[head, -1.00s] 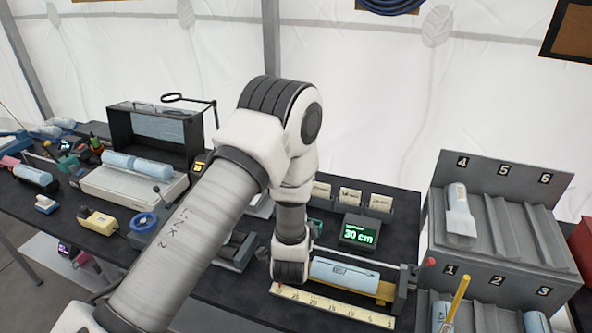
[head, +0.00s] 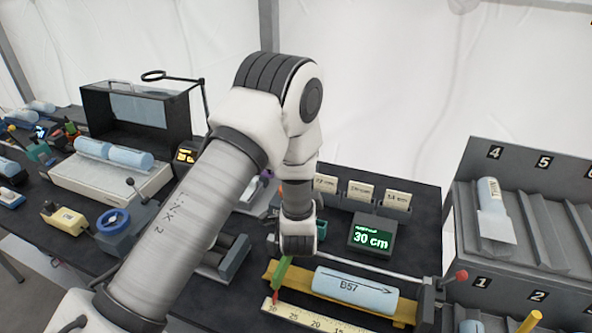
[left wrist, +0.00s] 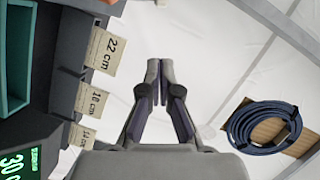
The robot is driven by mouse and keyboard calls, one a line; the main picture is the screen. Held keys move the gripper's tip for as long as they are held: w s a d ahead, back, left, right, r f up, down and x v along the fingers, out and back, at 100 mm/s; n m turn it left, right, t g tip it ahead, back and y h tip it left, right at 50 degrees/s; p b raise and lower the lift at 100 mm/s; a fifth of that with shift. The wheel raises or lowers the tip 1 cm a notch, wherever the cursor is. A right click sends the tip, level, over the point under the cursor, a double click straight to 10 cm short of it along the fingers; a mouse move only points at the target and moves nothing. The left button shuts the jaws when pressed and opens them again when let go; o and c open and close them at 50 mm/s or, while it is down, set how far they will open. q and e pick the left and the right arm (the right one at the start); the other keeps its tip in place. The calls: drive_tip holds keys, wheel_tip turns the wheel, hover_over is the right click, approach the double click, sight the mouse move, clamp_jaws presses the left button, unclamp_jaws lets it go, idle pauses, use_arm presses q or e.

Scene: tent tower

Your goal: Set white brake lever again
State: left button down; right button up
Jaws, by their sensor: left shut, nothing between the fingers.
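My left arm comes in from the left in the head view, and its wrist (head: 297,240) hangs over the back left of the measuring trough; its fingers are hidden there. In the left wrist view the left gripper (left wrist: 153,70) is shut with nothing between the fingertips, against the tent wall. A pale blue roll (head: 355,290) marked B57 lies in the yellow trough (head: 402,315). A green upright piece (head: 283,272) stands at the trough's left end. A red-knobbed lever (head: 461,276) is at its right end. I cannot make out which part is the white brake lever.
A display (head: 371,238) reads 30 cm behind the trough, near small length cards (head: 360,192). A grey numbered rack (head: 470,165) stands at right. A black box (head: 95,110) and white tray (head: 70,172) stand at left.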

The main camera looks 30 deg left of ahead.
use_arm(q)
drive_tip(key=p+x, duration=0.1)
drive_tip(key=x, duration=0.3)
drive_tip(key=a+p+x, duration=0.1)
drive_tip(key=p+x, duration=0.1)
drive_tip(key=x, duration=0.2)
drive_tip(key=s+p+x, duration=0.1)
drive_tip(key=p+x, duration=0.1)
drive_tip(key=x, duration=0.2)
drive_tip(key=shift+w+a+f, duration=0.1)
drive_tip(key=shift+a+f, duration=0.15)
drive_tip(key=shift+a, duration=0.1)
drive_tip(key=shift+a+f, duration=0.25)
drive_tip(key=shift+a, duration=0.25)
drive_tip(key=shift+w+d, duration=0.1)
